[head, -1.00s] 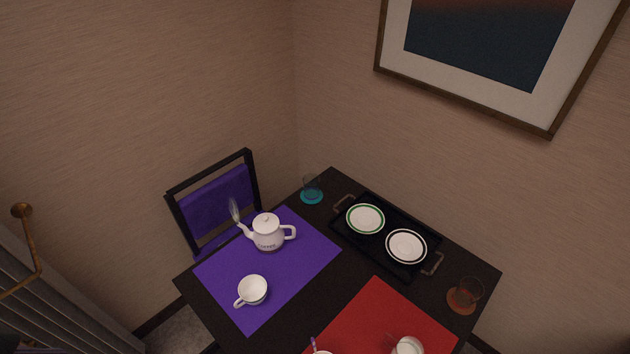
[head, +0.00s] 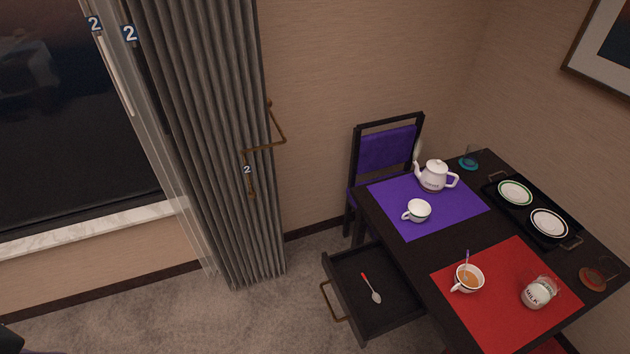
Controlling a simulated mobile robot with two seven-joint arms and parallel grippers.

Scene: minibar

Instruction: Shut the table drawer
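The table drawer (head: 352,321) is pulled out from the left side of the dark table (head: 480,233), above the carpet. Neither of my grippers shows in the head view, so nothing is seen touching the drawer. A dark shape at the bottom left corner is too little in view to make out.
On the table are a purple mat (head: 455,215), teapot (head: 434,177), white cup (head: 418,210), red mat (head: 500,317), filled cup (head: 468,277), milk jar (head: 538,293) and black tray (head: 558,239). A chair (head: 387,148) stands behind. Carpet (head: 240,320) left of the drawer is clear.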

